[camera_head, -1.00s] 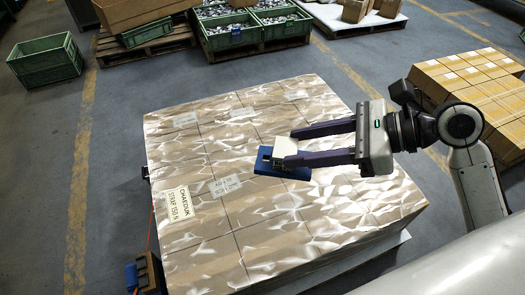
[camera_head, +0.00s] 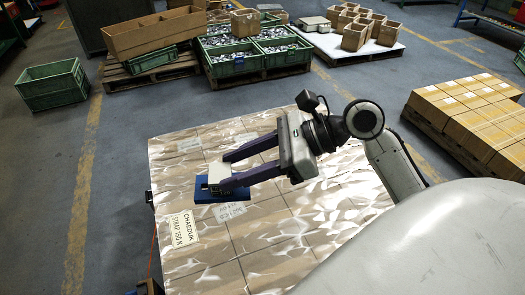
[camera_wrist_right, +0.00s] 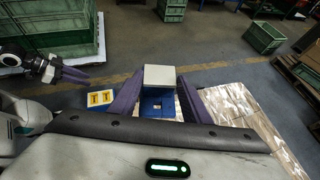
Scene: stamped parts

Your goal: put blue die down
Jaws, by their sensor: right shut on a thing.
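The blue die is a flat blue plate (camera_head: 223,194) with a pale block (camera_head: 218,173) on top. My right gripper (camera_head: 223,171) is shut on it, with a purple finger on either side of the pale block. The die is over the left part of the wrapped carton stack (camera_head: 280,225); I cannot tell whether it touches the top. In the right wrist view the pale block (camera_wrist_right: 160,76) hides part of the blue plate (camera_wrist_right: 157,105) between the fingers. My left gripper (camera_wrist_right: 82,76) shows small at the left of that view; its opening is unclear.
Green crates (camera_head: 235,62) of metal parts and a long brown box (camera_head: 152,35) stand behind on pallets. An empty green crate (camera_head: 52,85) is at far left. Yellowish cartons (camera_head: 470,110) stand at right. Labels (camera_head: 183,228) lie on the stack, whose front is clear.

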